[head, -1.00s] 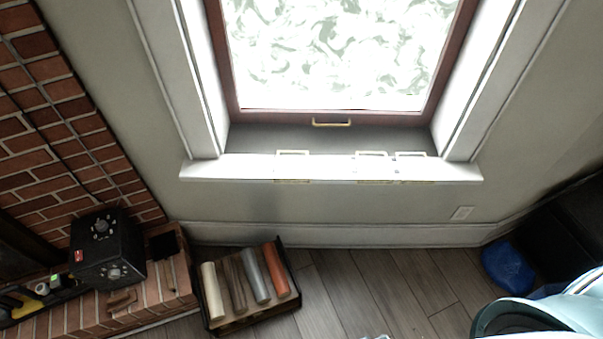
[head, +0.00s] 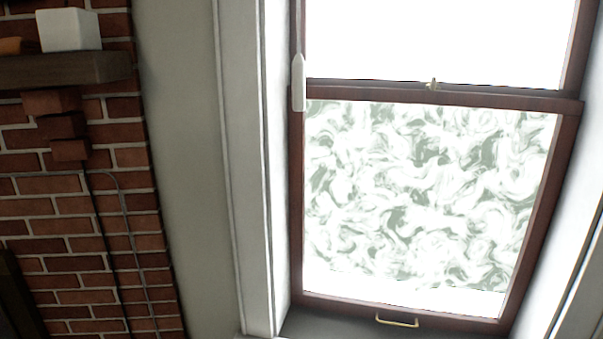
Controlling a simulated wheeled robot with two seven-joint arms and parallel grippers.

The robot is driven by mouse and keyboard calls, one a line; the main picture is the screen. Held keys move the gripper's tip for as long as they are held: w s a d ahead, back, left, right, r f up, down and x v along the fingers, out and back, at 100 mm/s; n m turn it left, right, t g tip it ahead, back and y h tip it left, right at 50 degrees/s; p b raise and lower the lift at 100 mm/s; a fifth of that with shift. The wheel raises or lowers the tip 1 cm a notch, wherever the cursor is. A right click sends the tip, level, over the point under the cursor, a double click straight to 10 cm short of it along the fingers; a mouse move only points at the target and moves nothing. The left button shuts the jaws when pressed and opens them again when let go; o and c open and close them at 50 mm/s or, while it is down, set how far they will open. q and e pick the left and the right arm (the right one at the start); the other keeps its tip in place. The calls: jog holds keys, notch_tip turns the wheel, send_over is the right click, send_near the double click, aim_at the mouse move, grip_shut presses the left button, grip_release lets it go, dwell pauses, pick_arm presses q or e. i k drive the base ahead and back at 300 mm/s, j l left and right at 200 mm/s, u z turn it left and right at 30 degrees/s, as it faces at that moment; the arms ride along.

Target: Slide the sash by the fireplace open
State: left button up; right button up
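The sash (head: 415,200) is the lower part of a window with a dark red-brown wooden frame and frosted, swirl-patterned glass. A brass pull handle (head: 397,320) sits on its bottom rail. The bottom rail is down close to the grey sill, so the sash looks shut. A small brass catch (head: 432,85) sits on the meeting rail, under the bright upper pane (head: 440,38). A white upright piece (head: 298,82) is at the left side of the frame near the meeting rail. Neither of my grippers shows in the head view.
The brick fireplace (head: 70,235) stands to the left of the window, with a dark wooden mantel (head: 65,70) bearing a white box (head: 68,30). A strip of plain wall (head: 185,150) and white window trim (head: 243,170) lie between them.

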aim_at(569, 112)
jog(key=i+l, duration=0.15)
jog(key=l, duration=0.45)
jog(key=i+l+u, duration=0.15)
jog(key=l, duration=0.5)
jog(key=i+l, duration=0.1)
jog(key=l, duration=0.5)
jog(key=i+l+u, duration=0.1)
jog(key=l, duration=0.55)
jog(key=i+l+u, duration=0.1)
jog(key=l, duration=0.55)
